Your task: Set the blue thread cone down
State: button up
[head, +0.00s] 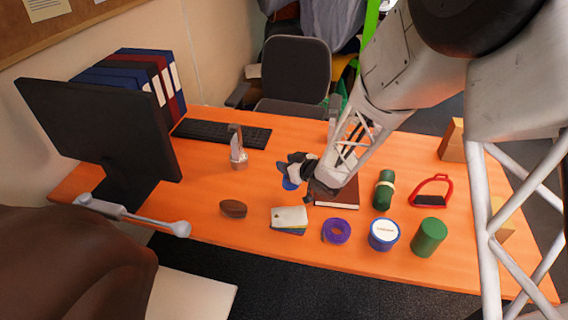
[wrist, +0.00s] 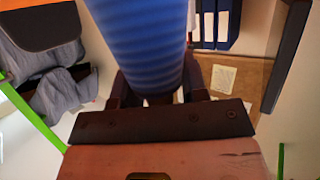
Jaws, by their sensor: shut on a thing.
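The blue thread cone (wrist: 138,42) fills the upper middle of the wrist view as a ribbed blue body, its upper end cut off by the frame. My gripper (wrist: 150,88) is shut on it, with dark fingers at both sides. In the head view my gripper (head: 308,178) is over the middle of the orange desk, beside a dark red book. A small blue patch (head: 289,184) shows at its left, probably the cone, mostly hidden. I cannot tell whether the cone touches the desk.
On the desk (head: 270,245) are a brown oval object (head: 233,208), cards (head: 289,217), purple tape (head: 336,231), a blue-white tub (head: 383,234), a green cylinder (head: 428,237), a green roll (head: 383,190) and a red stirrup (head: 432,190). A metal clamp-like object (head: 238,150) stands left of the gripper.

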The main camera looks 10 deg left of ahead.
jog(key=shift+w+a+f, duration=0.1)
jog(key=shift+w+a, duration=0.25)
jog(key=shift+w, duration=0.3)
jog(key=shift+w+a+f, duration=0.1)
jog(key=shift+w+a, duration=0.2)
jog(key=shift+w, duration=0.35)
jog(key=shift+w+a, duration=0.35)
jog(key=shift+w, duration=0.3)
jog(key=shift+f, duration=1.75)
jog(key=shift+f, duration=0.1)
jog(key=o, duration=1.2)
jog(key=shift+d, duration=0.1)
jog(key=shift+v, duration=6)
